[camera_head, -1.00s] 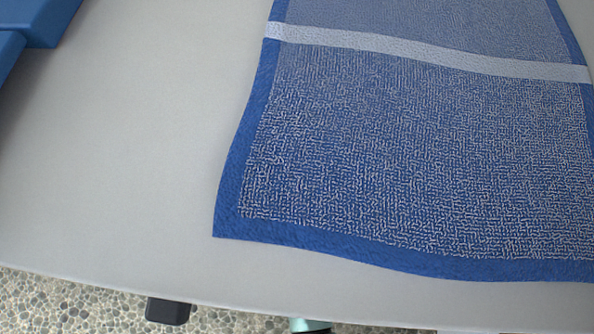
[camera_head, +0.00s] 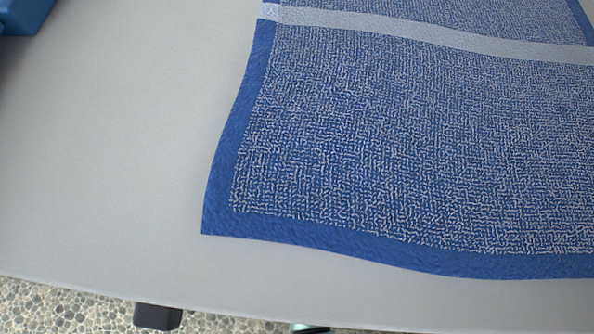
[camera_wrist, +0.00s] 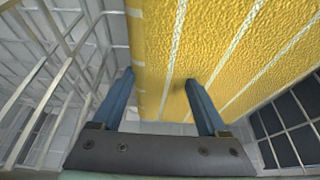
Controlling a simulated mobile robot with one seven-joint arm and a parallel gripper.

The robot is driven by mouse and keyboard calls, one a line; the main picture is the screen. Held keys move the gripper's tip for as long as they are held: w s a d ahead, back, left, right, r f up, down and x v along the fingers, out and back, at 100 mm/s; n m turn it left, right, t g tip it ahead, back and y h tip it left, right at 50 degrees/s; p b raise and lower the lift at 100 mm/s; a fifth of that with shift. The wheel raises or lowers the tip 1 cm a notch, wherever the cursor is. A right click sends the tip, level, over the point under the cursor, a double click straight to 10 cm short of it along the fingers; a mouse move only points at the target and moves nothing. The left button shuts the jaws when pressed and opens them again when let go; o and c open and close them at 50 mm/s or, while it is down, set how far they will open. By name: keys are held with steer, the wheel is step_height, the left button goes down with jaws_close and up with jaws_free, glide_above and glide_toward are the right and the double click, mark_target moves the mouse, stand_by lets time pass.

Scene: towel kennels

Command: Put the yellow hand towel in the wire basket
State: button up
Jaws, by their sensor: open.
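The yellow hand towel (camera_wrist: 220,50), with pale stripes, fills the upper middle of the wrist view. My gripper (camera_wrist: 160,79) is open, with its two blue fingers apart and pointing at the towel. The towel shows between and beyond the fingertips; I cannot tell whether they touch it. Pale wire bars (camera_wrist: 62,72) stand close on the left of the wrist view. They may be the wire basket, but I cannot tell. Neither the yellow towel nor my gripper can be made out in the head view.
In the head view a blue patterned towel (camera_head: 400,140) with a pale band lies flat on a light grey table (camera_head: 110,150). A blue object (camera_head: 22,14) sits at the top left. The table's left part is bare. A dark gridded panel (camera_wrist: 290,118) is right in the wrist view.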

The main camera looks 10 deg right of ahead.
steer(key=p+v, duration=0.7)
steer(key=v, duration=0.5)
steer(key=shift+r, duration=0.1)
